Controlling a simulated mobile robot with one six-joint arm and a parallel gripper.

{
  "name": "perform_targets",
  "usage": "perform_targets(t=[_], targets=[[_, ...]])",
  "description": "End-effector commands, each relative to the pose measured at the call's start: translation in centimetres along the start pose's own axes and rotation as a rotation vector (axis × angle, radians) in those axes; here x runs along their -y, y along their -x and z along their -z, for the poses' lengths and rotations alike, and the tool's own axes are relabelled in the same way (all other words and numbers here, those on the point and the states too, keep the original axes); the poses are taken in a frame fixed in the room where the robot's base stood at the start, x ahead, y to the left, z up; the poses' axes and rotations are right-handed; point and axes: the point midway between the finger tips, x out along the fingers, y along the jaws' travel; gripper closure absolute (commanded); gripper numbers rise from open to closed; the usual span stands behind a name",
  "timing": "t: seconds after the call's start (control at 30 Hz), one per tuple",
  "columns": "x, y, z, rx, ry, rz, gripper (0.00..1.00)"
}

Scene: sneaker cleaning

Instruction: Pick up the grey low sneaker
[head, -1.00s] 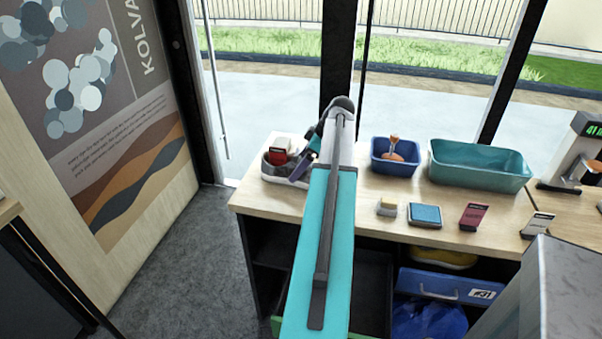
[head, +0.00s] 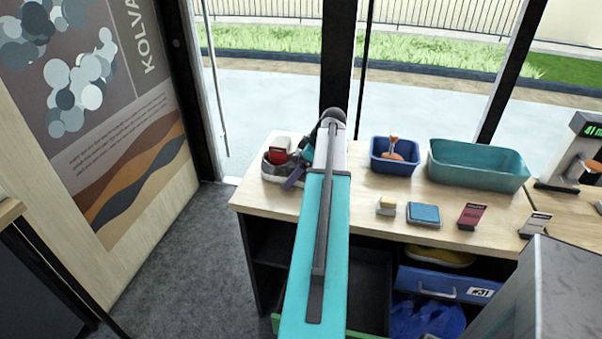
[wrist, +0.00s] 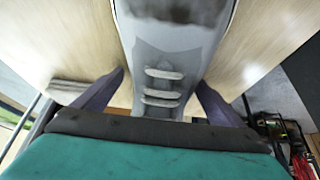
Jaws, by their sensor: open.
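The grey low sneaker (wrist: 165,60) fills the upper middle of the wrist view, with pale laces across its tongue. My gripper (wrist: 161,78) is open, with one dark purple finger on each side of the sneaker's laced part. Whether either finger touches it I cannot tell. In the head view my gripper (head: 294,178) is low over the left end of the counter, mostly behind my arm.

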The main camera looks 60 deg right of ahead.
Motion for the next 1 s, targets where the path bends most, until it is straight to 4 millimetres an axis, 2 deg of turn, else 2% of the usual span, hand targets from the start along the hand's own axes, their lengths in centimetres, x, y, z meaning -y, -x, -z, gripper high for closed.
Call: perform_targets(t=[0.07, 0.3, 0.4, 0.73, 1.0], targets=[[0.0, 0.0, 0.0, 0.0, 0.0, 0.0, 0.09], [0.0, 0.0, 0.0, 0.0, 0.0, 0.0, 0.49], [0.0, 0.1, 0.1, -0.001, 0.0, 0.0, 0.63], [0.0, 0.1, 0.2, -0.001, 0.002, 0.0, 0.64], [-0.1, 1.1, 0.8, -0.001, 0.001, -0.001, 0.64]])
